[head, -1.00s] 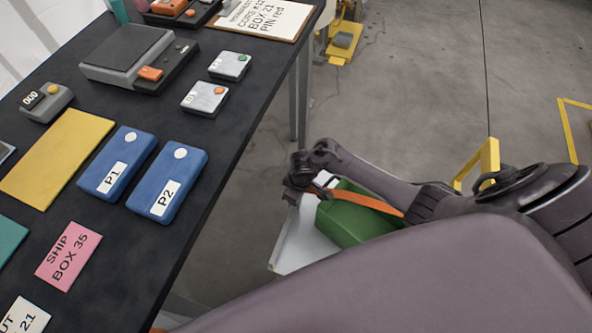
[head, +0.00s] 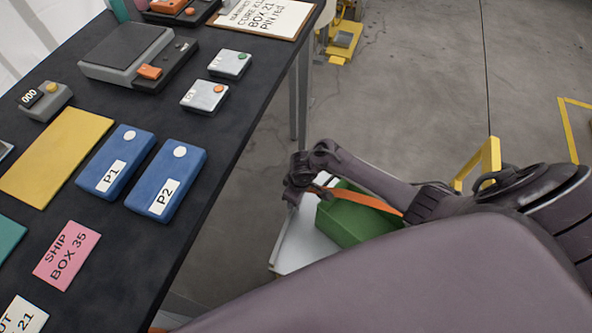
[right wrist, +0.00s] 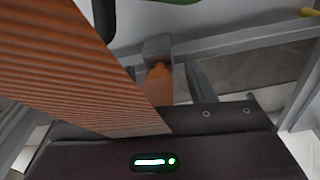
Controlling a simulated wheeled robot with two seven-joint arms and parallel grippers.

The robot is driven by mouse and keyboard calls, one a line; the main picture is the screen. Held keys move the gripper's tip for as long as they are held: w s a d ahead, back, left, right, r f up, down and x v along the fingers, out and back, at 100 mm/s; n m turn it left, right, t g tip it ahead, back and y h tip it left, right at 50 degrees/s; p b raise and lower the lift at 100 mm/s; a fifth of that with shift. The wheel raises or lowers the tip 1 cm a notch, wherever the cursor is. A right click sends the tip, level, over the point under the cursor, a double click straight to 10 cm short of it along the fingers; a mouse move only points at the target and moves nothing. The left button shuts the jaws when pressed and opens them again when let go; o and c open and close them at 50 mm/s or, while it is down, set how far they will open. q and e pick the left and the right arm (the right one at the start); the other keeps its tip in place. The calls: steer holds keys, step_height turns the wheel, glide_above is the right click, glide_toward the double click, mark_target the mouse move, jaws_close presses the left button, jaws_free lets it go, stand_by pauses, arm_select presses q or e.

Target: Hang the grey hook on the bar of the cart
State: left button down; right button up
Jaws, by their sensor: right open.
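The cart (head: 283,240), with a pale tray, stands beside the table. In the right wrist view its grey bar (right wrist: 245,38) runs across the upper part. A small grey block that looks like the grey hook (right wrist: 157,48) is at the bar, with an orange strap end (right wrist: 158,86) below it. I cannot tell whether it is fully seated on the bar. A wide ribbed orange strap (right wrist: 75,65) fills the left of that view. My right gripper (head: 295,187) is open at the cart's edge, around or close to the strap end. My left gripper is out of view.
A green box (head: 350,222) sits on the cart, with the orange strap (head: 365,200) above it. The dark table (head: 225,130) on the left holds blue boxes (head: 165,183), cards and devices. Open floor lies beyond the cart.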

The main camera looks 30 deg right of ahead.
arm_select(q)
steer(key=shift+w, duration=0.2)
arm_select(e)
steer(key=shift+r, duration=0.45)
steer(key=r+p, duration=0.1)
steer(key=r, duration=0.1)
steer(key=r+p, duration=0.1)
steer(key=r, duration=0.1)
steer(key=r+p, duration=0.1)
steer(key=shift+s+d+r, duration=0.15)
steer(key=shift+s+r, duration=0.2)
steer(key=shift+r, duration=0.05)
steer(key=shift+d+r, duration=0.1)
steer(key=shift+r, duration=0.45)
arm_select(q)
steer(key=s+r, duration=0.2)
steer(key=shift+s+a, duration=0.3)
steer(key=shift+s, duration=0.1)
arm_select(e)
steer(key=shift+s, duration=0.1)
